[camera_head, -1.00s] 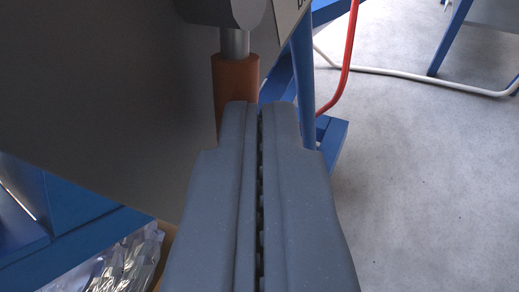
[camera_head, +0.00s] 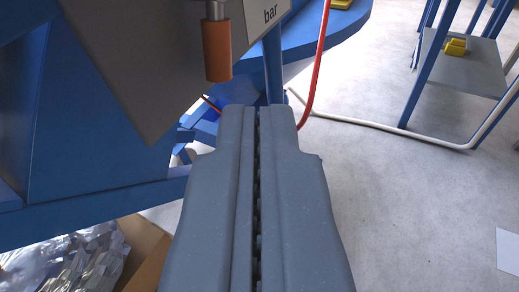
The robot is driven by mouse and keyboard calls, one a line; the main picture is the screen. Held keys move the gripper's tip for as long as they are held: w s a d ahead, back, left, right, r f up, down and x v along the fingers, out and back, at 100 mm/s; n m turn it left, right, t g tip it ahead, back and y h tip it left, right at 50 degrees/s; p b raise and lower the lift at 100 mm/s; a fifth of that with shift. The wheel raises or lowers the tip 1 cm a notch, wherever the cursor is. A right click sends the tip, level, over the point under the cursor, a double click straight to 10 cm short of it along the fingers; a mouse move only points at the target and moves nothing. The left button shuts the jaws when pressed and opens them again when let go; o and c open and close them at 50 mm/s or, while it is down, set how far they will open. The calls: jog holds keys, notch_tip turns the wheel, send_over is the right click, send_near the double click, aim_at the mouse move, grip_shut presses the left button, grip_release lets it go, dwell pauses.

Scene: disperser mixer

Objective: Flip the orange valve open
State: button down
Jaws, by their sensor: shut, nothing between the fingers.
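The orange valve handle (camera_head: 217,50) hangs straight down from a grey metal stem at the upper middle of the view, beside a grey panel. My gripper (camera_head: 256,108) is shut and empty, its two grey fingers pressed together. Its tips show below and slightly right of the handle's lower end. A gap shows between tips and handle in the picture; the depth between them is hard to judge. The valve body above the stem is mostly cut off by the top edge.
A blue frame (camera_head: 95,205) runs along the left, with a cardboard box (camera_head: 150,245) of crumpled foil below it. A red hose (camera_head: 318,75) and a white pipe (camera_head: 380,127) lie to the right. A blue-legged stand (camera_head: 465,70) is at upper right. Grey floor is open at right.

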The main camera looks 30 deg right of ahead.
jog(key=v, duration=0.7)
jog(key=shift+r+b, duration=0.15)
jog(key=shift+b, duration=0.2)
jog(key=shift+d, duration=0.1)
